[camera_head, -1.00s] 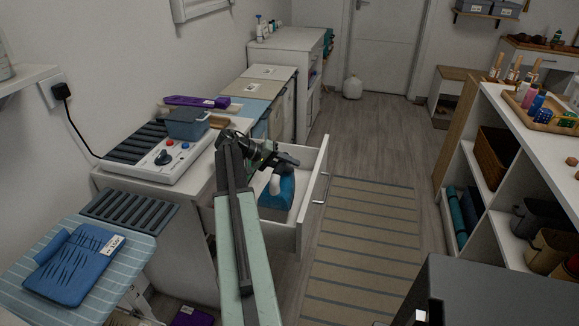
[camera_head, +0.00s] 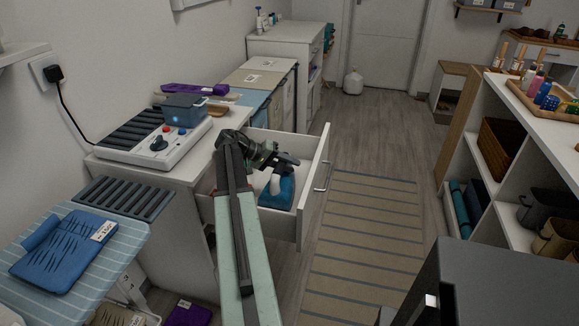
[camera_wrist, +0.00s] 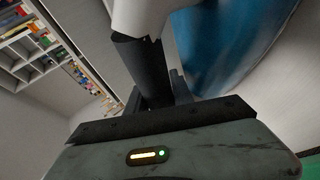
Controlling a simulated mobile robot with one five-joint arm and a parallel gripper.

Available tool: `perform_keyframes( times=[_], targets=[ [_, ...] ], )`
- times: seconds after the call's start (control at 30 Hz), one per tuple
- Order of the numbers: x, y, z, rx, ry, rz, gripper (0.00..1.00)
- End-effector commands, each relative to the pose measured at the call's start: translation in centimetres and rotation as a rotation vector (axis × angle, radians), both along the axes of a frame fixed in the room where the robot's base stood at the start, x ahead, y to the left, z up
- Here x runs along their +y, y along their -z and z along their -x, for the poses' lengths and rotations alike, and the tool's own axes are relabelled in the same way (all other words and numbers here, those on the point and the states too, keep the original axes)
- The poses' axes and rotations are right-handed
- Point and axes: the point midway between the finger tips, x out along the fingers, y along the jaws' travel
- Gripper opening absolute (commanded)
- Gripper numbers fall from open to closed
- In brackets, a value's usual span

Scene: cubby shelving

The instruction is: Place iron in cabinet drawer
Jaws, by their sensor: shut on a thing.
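The blue and white iron (camera_head: 277,190) is inside the open white drawer (camera_head: 310,205) in the head view. The arm hides part of the drawer's left side. I cannot tell whether the iron touches the drawer floor.
The white cabinet (camera_head: 180,175) bears a control box (camera_head: 160,140) and a blue-grey container (camera_head: 186,107). An ironing board (camera_head: 125,245) with folded blue cloth stands at lower left. Open shelving (camera_head: 510,160) is at right. The striped rug (camera_head: 360,240) is clear.

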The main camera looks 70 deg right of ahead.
Motion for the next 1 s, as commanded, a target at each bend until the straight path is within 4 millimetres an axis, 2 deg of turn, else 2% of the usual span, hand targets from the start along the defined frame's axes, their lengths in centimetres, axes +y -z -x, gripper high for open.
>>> perform_keyframes(
  times=[0.67, 0.7, 0.77, 1.0],
  targets=[
    [0.0, 1.1, 0.1, 0.003, 0.001, 0.001, 0.0],
    [0.0, 1.0, 0.1, 0.003, 0.001, 0.001, 0.36],
    [0.0, 1.0, 0.1, 0.003, 0.001, 0.001, 0.53],
    [0.0, 1.1, 0.0, 0.0, 0.001, -0.001, 0.53]
  ],
)
